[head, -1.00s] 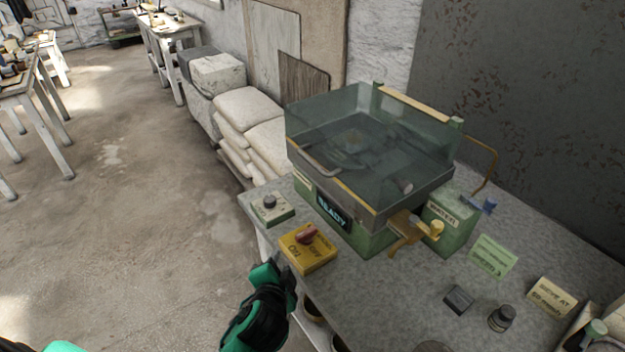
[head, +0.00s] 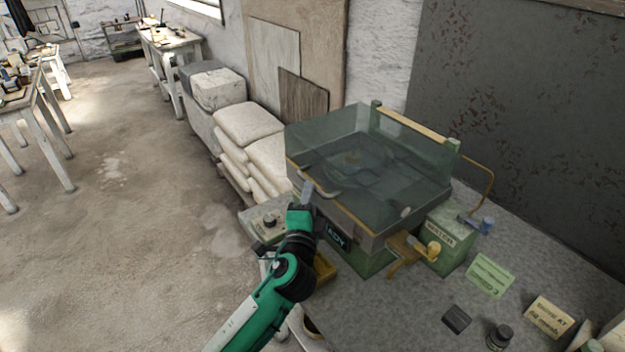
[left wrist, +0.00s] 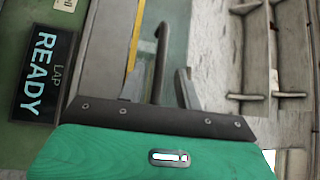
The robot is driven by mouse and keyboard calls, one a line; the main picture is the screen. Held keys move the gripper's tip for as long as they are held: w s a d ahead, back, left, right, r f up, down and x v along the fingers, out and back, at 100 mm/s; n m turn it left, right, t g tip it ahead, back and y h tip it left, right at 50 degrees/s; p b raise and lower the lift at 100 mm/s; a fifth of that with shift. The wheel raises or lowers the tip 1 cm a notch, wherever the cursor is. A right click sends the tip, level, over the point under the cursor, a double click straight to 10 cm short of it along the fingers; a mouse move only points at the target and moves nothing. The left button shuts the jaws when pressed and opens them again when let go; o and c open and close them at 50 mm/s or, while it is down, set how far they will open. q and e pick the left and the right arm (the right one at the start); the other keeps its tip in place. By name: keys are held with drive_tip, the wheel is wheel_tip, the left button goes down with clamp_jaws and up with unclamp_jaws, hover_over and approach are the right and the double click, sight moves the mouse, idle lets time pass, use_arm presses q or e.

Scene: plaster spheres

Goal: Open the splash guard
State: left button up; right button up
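The splash guard (head: 405,175) is a clear greenish box with a dark lower rim, sitting shut on the green lapping machine (head: 370,262). Its grey bar handle (head: 324,193) is on the front edge; it also shows in the left wrist view (left wrist: 161,45). My left gripper (head: 307,191) is at the handle's left end. In the left wrist view its two fingers (left wrist: 159,77) stand apart, with the bar's end between them and a gap visible on each side. The READY display (left wrist: 40,75) is beside the gripper. My right gripper is not in view.
A yellow switch box (head: 324,268) is partly hidden behind my left arm. A small green box with a dark knob (head: 268,222) stands at the bench's left corner. A brass lever (head: 405,250) and a green box (head: 447,240) are at the machine's right. Small cards stand on the bench.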

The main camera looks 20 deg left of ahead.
use_arm(q)
drive_tip(key=shift+w+a+r+p, duration=0.15)
drive_tip(key=shift+w+p, duration=0.05)
drive_tip(key=shift+w, duration=0.9)
drive_tip(key=shift+w+a+r+p, duration=0.15)
drive_tip(key=shift+w+p, duration=0.05)
drive_tip(key=shift+w, duration=0.9)
clamp_jaws()
